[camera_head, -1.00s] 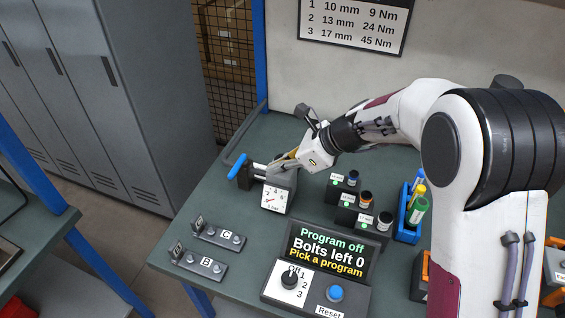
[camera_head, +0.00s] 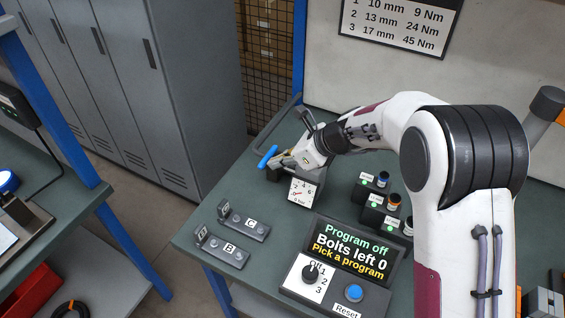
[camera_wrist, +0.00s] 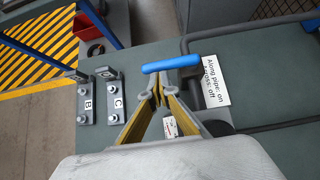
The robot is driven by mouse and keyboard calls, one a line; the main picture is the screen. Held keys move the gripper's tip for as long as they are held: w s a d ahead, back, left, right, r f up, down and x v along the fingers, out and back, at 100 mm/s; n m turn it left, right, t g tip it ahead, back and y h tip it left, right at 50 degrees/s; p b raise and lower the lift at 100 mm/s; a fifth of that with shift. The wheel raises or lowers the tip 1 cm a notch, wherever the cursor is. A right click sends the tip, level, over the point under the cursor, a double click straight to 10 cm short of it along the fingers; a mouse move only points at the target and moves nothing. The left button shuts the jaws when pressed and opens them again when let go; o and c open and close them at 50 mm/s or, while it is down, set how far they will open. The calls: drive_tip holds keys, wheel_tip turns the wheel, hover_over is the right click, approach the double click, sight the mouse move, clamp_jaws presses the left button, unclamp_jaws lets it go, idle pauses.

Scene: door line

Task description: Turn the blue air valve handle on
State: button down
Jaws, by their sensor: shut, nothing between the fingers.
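The blue valve handle (camera_head: 268,157) sits at the left edge of the bench, on a dark valve body beside the white pressure gauge (camera_head: 301,192). It also shows in the wrist view (camera_wrist: 171,63), lying crosswise in the picture. A white label (camera_wrist: 214,80) to its right reads "Along pipe: on, Across: off". In the head view the handle appears to lie across the pipe. My gripper (camera_head: 280,163) is shut and empty, its tips (camera_wrist: 156,82) just short of the handle. I cannot tell if they touch it.
Bolt blocks B (camera_head: 229,248) and C (camera_head: 250,223) stand in front of the valve. The program panel (camera_head: 350,248) and several socket holders (camera_head: 383,200) stand to the right. A thin dark rail (camera_wrist: 270,30) runs around the bench edge near the valve.

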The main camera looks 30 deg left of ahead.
drive_tip(key=shift+s+a+m+t, duration=0.25)
drive_tip(key=shift+a+m+t, duration=0.1)
drive_tip(key=shift+m+t, duration=0.2)
idle(0.6)
drive_tip(key=shift+s+a+m+t+h, duration=0.2)
drive_tip(key=shift+a+m+t, duration=0.4)
drive_tip(key=shift+m, duration=0.3)
drive_tip(key=shift+s+a+m+t+h, duration=0.2)
drive_tip(key=shift+a+m+t, duration=0.2)
drive_tip(key=shift+m+t, duration=0.35)
drive_tip(key=w+a+m+t+h, duration=0.3)
drive_tip(key=a+m+t+h, duration=0.1)
drive_tip(key=m, duration=0.5)
drive_tip(key=a+h, duration=0.1)
drive_tip(key=a, duration=0.1)
drive_tip(key=shift+a+m+t, duration=0.3)
drive_tip(key=shift+a, duration=0.1)
drive_tip(key=shift+w+a, duration=0.1)
drive_tip(key=shift+w, duration=0.05)
idle(0.4)
